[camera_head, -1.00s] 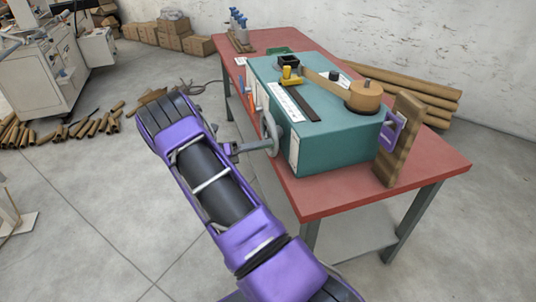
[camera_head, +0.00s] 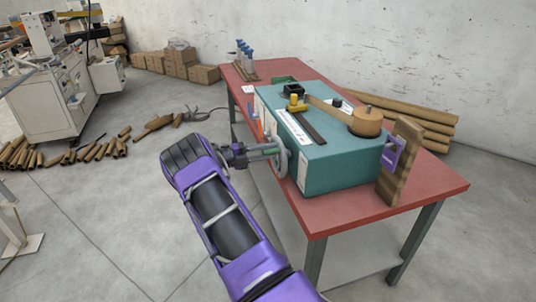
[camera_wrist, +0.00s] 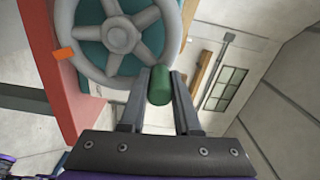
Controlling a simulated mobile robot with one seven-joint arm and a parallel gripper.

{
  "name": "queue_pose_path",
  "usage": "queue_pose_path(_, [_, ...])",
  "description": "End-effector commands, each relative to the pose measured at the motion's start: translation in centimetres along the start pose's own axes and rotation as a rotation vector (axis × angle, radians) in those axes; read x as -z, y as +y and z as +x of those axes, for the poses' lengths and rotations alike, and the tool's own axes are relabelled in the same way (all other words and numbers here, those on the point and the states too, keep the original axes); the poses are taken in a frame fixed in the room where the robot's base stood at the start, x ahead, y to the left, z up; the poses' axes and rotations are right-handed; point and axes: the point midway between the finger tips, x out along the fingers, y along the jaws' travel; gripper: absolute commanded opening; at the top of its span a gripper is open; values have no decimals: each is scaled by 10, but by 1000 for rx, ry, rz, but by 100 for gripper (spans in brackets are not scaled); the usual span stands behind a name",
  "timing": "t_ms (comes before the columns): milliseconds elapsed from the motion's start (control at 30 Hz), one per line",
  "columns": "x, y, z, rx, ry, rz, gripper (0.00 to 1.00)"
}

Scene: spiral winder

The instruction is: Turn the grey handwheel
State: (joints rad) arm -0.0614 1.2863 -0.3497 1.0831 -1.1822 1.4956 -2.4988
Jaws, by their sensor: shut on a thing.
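The grey handwheel (camera_head: 281,157) is on the left side of the teal winder (camera_head: 330,160), which stands on the red table. In the wrist view the handwheel (camera_wrist: 119,35) shows its spokes and hub, with a green handle (camera_wrist: 159,86) at its rim pointing towards the camera. My gripper (camera_head: 248,154) is beside the handwheel in the head view. In the wrist view my gripper (camera_wrist: 159,88) has one finger on each side of the green handle and is shut on it.
The red table (camera_head: 425,192) carries a wooden block (camera_head: 401,160) with a purple plate at the winder's right. Blue-topped bottles (camera_head: 244,50) stand at the table's far end. Cardboard tubes (camera_head: 420,115) lie behind it.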

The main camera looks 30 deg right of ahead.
Motion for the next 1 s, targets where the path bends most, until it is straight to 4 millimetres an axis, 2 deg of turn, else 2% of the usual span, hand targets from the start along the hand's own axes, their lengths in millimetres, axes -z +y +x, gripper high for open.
queue_pose_path(667, [-4,-2,-1,-1,-3,-57,0])
queue_pose_path(700, [-4,-2,-1,-1,-3,-56,38])
queue_pose_path(833, [-4,-2,0,0,-3,-56,61])
queue_pose_path(1000, [-4,-2,0,0,-2,-56,61])
